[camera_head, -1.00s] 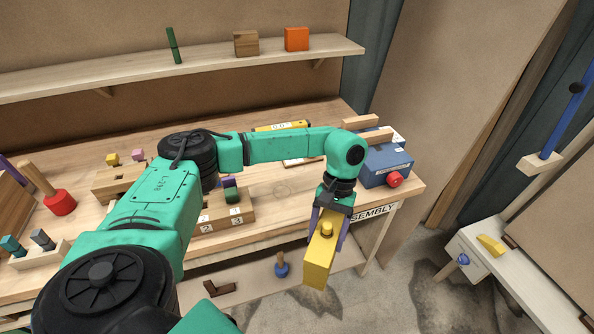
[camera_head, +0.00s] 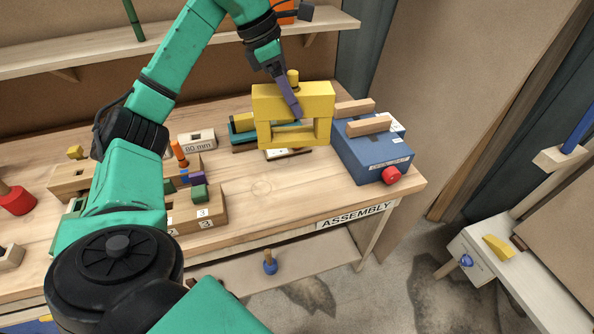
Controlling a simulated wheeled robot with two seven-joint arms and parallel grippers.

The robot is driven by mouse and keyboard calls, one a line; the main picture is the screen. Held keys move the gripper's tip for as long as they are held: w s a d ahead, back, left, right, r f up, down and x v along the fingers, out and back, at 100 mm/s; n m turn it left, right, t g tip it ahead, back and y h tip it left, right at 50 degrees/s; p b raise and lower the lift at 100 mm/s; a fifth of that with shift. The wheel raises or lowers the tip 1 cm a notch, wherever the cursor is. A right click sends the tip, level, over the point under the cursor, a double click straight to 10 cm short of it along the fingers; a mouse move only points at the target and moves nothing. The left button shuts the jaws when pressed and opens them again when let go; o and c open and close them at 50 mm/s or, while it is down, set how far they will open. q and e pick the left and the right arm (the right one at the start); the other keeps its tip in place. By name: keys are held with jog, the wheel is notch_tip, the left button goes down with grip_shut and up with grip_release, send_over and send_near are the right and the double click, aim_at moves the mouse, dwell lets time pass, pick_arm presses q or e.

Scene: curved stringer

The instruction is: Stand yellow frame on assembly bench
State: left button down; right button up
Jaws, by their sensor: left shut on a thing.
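The yellow frame (camera_head: 266,107) is upright above the back right part of the assembly bench (camera_head: 290,192), its opening facing me and a round knob on top. My left gripper (camera_head: 293,104) comes down from above and is shut on the frame. One purple finger lies across its near face; the other is hidden behind it. I cannot tell whether the frame's lower edge touches the bench. My right gripper is out of view.
A blue box (camera_head: 365,152) with a red knob (camera_head: 391,176) and wooden bars stands close to the frame's right. A teal block (camera_head: 243,122) is partly behind its left side. Slotted wooden blocks (camera_head: 205,212) stand at left. The bench's front middle is clear.

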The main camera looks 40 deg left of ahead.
pick_arm(q)
jog(key=shift+w+a+r+n+y, duration=0.2)
jog(key=shift+a+r+n, duration=0.2)
jog(key=shift+n, duration=0.15)
jog(key=shift+w+a+r+n+y, duration=0.1)
jog(key=shift+a+r+n+y, duration=0.1)
jog(key=shift+a+r+n, duration=0.3)
jog(key=shift+f+b, duration=0.35)
jog(key=shift+f, duration=0.1)
notch_tip(320, 180, down, 19)
jog(key=b, duration=0.6)
jog(key=shift+s+t, duration=0.15)
jog(key=shift+t, duration=0.15)
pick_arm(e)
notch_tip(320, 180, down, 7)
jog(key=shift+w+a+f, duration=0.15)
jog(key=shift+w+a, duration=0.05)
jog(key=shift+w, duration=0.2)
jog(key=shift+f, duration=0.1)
